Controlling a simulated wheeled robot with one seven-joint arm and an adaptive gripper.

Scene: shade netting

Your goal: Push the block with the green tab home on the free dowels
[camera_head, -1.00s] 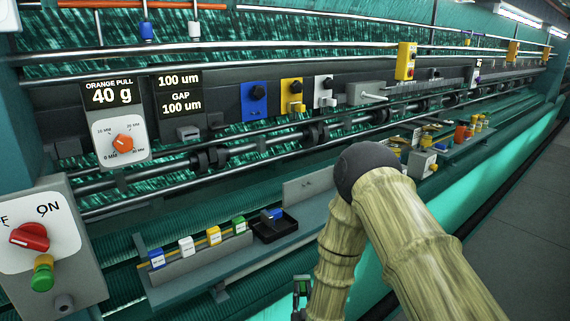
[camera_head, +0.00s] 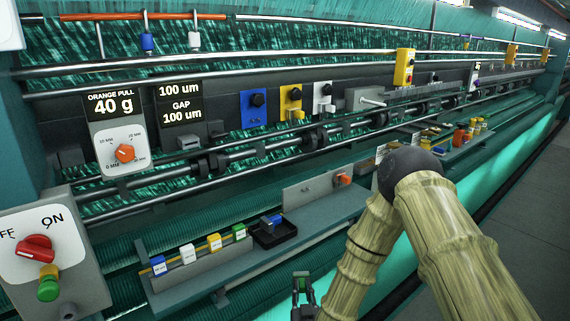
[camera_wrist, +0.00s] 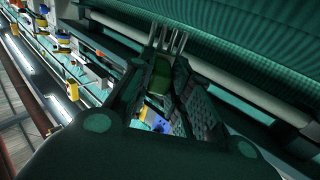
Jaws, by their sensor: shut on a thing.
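My gripper (camera_wrist: 155,85) is shut on a green piece (camera_wrist: 160,76), which appears to be the block with the green tab; the fingers hide most of it. Several thin metal rods (camera_wrist: 168,38), perhaps the dowels, show just beyond the fingertips in the wrist view. Whether the block touches them cannot be told. In the head view my gripper (camera_head: 303,286) is small and dark at the bottom, in front of the grey bench. Another green-topped piece (camera_head: 239,232) stands at the right end of a row on that bench.
The row also has a blue piece (camera_head: 158,265), a white piece (camera_head: 187,253) and a yellow piece (camera_head: 214,243). A black tray (camera_head: 272,236) is right of it. A grey upright plate (camera_head: 310,191) and an orange knob (camera_head: 343,180) stand behind. A switch box (camera_head: 80,280) is at left.

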